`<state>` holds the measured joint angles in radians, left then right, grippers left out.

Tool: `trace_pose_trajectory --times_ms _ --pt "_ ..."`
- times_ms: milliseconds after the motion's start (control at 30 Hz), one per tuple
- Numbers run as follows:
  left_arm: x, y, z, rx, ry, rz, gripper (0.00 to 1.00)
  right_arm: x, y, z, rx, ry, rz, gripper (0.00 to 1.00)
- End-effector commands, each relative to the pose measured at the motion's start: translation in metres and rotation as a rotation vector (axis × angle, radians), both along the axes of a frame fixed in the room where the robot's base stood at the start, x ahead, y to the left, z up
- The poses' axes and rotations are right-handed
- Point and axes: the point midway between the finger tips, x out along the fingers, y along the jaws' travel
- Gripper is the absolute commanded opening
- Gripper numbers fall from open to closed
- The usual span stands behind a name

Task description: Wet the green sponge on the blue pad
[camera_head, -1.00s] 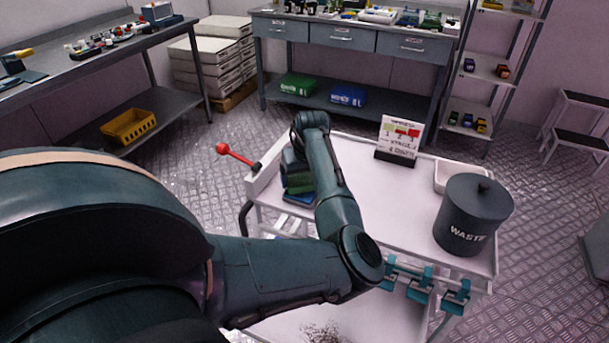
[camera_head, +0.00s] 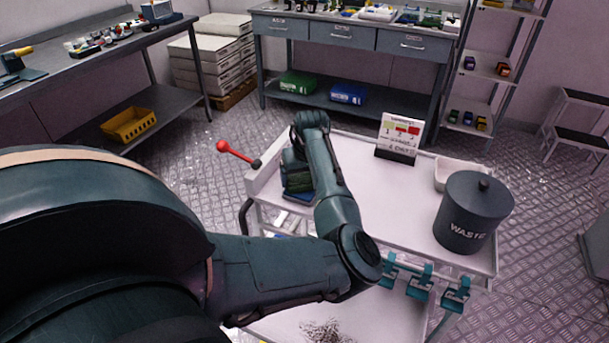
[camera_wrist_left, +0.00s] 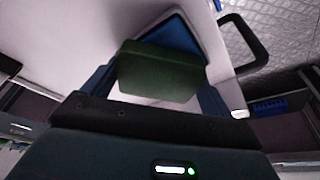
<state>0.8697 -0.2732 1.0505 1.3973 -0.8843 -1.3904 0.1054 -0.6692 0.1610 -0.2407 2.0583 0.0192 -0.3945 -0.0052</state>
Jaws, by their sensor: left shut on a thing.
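The green sponge (camera_wrist_left: 160,72) is between the two fingers of my left gripper (camera_wrist_left: 158,85) in the left wrist view. The gripper is shut on it. The blue pad (camera_wrist_left: 180,36) shows just beyond the sponge, partly hidden by it. In the head view, my left gripper (camera_head: 296,168) points down at the left end of the white cart. The sponge (camera_head: 299,184) is a small green strip below the fingers, and the pad's blue edge (camera_head: 300,197) shows just under it. I cannot tell whether sponge and pad touch. My right gripper is not in view.
The white cart top (camera_head: 375,195) is clear in the middle. A dark waste bin (camera_head: 472,215), a white tray (camera_head: 458,174) and a small sign stand (camera_head: 399,139) are on it. A red-ended lever (camera_head: 237,154) sticks out at the cart's left end.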

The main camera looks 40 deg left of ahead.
Motion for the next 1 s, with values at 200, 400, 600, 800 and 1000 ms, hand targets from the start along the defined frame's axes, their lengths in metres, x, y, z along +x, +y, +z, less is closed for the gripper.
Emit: trace_pose_trajectory --times_ms 200,400,600,800,1000 --pt "0.0 0.0 0.01 0.0 0.001 0.0 0.67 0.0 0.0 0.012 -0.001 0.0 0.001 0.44" --pt "0.0 0.0 0.025 -0.001 0.001 -0.001 0.67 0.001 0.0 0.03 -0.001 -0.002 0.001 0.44" --pt "0.0 0.0 0.038 -0.001 0.001 0.0 0.67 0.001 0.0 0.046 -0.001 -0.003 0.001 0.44" --pt "-0.001 0.0 0.052 0.0 0.001 0.0 0.67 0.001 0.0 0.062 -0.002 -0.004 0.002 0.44" --pt "0.0 0.0 0.064 0.0 -0.001 0.0 0.67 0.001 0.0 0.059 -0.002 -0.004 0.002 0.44"
